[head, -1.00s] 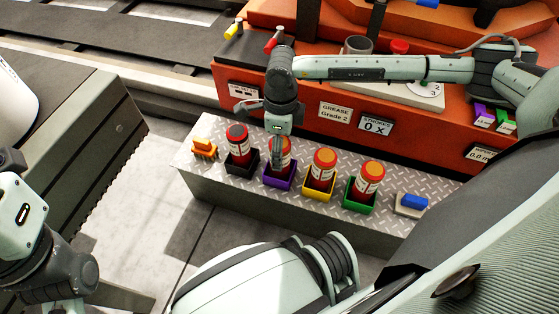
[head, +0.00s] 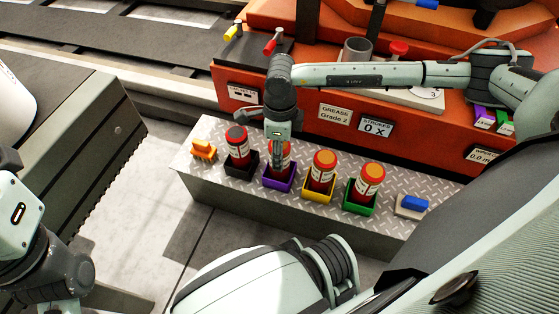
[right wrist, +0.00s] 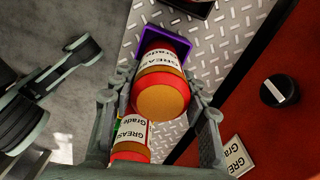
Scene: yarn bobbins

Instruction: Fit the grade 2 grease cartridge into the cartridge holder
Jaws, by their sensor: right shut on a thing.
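Several red grease cartridges with white labels stand in coloured bins on a metal-plate bench. The cartridge (right wrist: 162,95) in the purple bin (head: 279,183) has an orange cap; its grade number is not legible. My right gripper (right wrist: 158,82) is shut on it from above, a finger on each side, and its lower end is still in the bin. Other cartridges stand in the black bin (head: 237,144), yellow bin (head: 324,166) and green bin (head: 369,181). A grey open cylinder (head: 357,50) on the orange machine looks like the cartridge holder. My left gripper is out of view.
The orange machine (head: 300,112) stands behind the bench, with a "GREASE Grade 2" sign (head: 335,114) and a "STROKES 0 X" sign (head: 375,128). A red knob (head: 398,48) is beside the cylinder.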

